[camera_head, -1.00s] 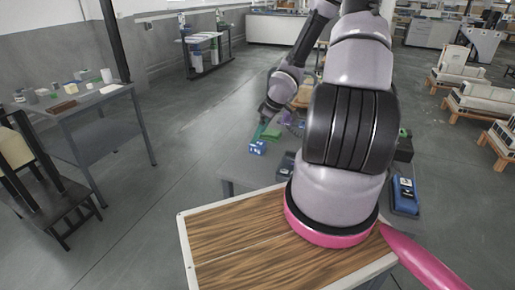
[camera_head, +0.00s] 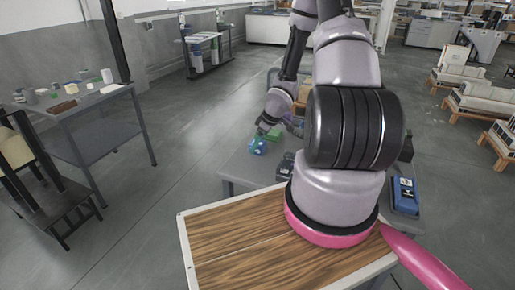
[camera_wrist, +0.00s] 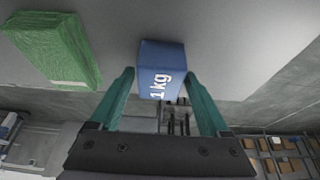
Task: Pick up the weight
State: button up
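The weight is a small blue block (camera_wrist: 161,70) marked "1 kg" in the wrist view. It lies ahead of and between the two teal fingers of my gripper (camera_wrist: 164,88), which are spread apart. The fingertips are close to its near end, and I cannot tell whether they touch it. In the head view the blue weight (camera_head: 257,147) sits at the left edge of the grey table (camera_head: 235,172), with my gripper (camera_head: 262,134) right beside it. My arm hides part of the table.
A green block (camera_wrist: 52,48) lies left of the weight in the wrist view. A dark device (camera_head: 286,165) and a blue device (camera_head: 404,195) are nearer on the table. A side table (camera_head: 95,100) with small items stands at left. Floor between is clear.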

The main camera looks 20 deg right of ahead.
grip_shut()
jog(key=shift+r, duration=0.1)
